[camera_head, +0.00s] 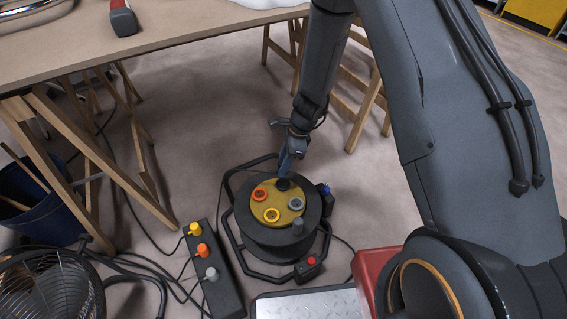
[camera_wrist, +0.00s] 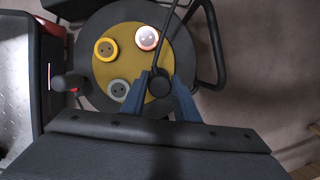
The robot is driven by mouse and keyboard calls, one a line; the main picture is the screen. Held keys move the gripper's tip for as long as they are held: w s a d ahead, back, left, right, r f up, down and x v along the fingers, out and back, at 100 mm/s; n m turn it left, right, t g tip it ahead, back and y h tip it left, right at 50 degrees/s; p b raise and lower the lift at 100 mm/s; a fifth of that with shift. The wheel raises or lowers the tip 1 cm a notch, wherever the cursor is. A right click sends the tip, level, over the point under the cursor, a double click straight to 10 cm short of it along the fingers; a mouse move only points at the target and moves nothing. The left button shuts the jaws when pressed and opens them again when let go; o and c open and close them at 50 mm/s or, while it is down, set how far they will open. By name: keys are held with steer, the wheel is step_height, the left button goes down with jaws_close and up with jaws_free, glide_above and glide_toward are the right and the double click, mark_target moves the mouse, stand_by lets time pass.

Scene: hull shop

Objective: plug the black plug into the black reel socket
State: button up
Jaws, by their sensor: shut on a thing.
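The cable reel (camera_head: 270,240) stands on the floor in a black tubular frame. Its yellow face (camera_head: 256,196) carries red (camera_head: 260,194), yellow (camera_head: 272,215) and grey (camera_head: 295,203) sockets. My gripper (camera_head: 287,172) points down over the far side of this face, shut on the black plug (camera_head: 283,184). In the wrist view, the round black plug (camera_wrist: 160,82) sits between my two blue-grey fingers (camera_wrist: 158,98), its cable running up across the reel. The plug and fingers cover the spot where the black socket would be. I cannot tell whether the plug is seated.
A black power strip (camera_head: 214,275) with yellow, orange and grey plugs lies left of the reel. A grey knob (camera_head: 298,226) stands up from the reel's near rim. A workbench (camera_head: 180,36) on wooden trestles is behind; a fan (camera_head: 45,285) stands at lower left. Cables cross the floor.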

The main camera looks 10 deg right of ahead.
steer(key=shift+f, duration=0.1)
step_height(320, 180, down, 6)
steer(key=b, duration=0.6)
steer(key=shift+r, duration=0.2)
steer(key=shift+p, duration=0.6)
stand_by(1.9)
steer(key=shift+f+b, duration=0.4)
steer(key=shift+f, duration=0.15)
stand_by(0.4)
steer(key=o, duration=1.1)
steer(key=p+v, duration=0.3)
steer(key=v, duration=0.4)
steer(key=shift+d+r, duration=0.2)
steer(key=shift+r, duration=0.15)
